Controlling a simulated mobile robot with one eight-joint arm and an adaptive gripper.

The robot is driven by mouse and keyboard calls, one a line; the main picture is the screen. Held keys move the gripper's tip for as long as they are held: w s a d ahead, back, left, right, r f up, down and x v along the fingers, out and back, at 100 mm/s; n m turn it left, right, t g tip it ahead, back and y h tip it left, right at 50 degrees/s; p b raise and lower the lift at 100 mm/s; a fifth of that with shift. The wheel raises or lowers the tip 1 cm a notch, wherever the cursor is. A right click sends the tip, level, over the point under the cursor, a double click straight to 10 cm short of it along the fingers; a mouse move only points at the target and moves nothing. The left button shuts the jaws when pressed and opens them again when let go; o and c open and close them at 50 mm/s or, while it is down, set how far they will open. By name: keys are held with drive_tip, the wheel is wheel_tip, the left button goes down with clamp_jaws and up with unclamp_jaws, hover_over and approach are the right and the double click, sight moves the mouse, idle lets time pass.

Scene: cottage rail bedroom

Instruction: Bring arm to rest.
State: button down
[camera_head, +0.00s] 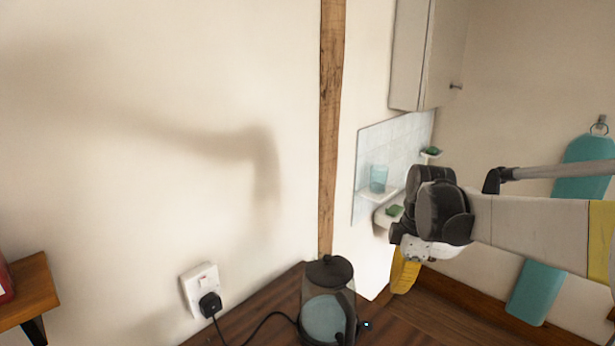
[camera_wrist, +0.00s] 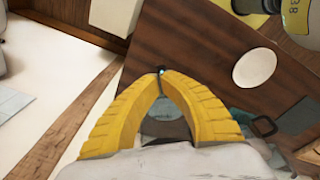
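My gripper (camera_head: 404,276) hangs at the end of my arm on the right side of the head view, fingers pointing down, to the right of and above the kettle (camera_head: 328,310). In the wrist view, the two yellow fingers of my gripper (camera_wrist: 160,73) curve together and their tips meet. I see nothing held at the tips. A round dark and grey shape shows in the gap between the fingers, beyond them; I cannot tell what it is. My arm reaches in from the right and is raised above the floor and the wooden top.
The kettle stands on a dark wooden top (camera_wrist: 205,45), its cable near a wall socket (camera_head: 200,288). A wooden post (camera_head: 331,130) stands behind. A wall cabinet (camera_head: 425,50) hangs above my arm. A white disc (camera_wrist: 255,68) lies on the top.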

drive_tip(key=s+a+r+m+t+h, duration=0.1)
drive_tip(key=s+m+t, duration=0.5)
drive_tip(key=s+m, duration=1)
drive_tip(key=shift+s+a+r+t, duration=0.3)
drive_tip(key=shift+s+a+r, duration=0.35)
drive_tip(key=shift+s+a, duration=0.5)
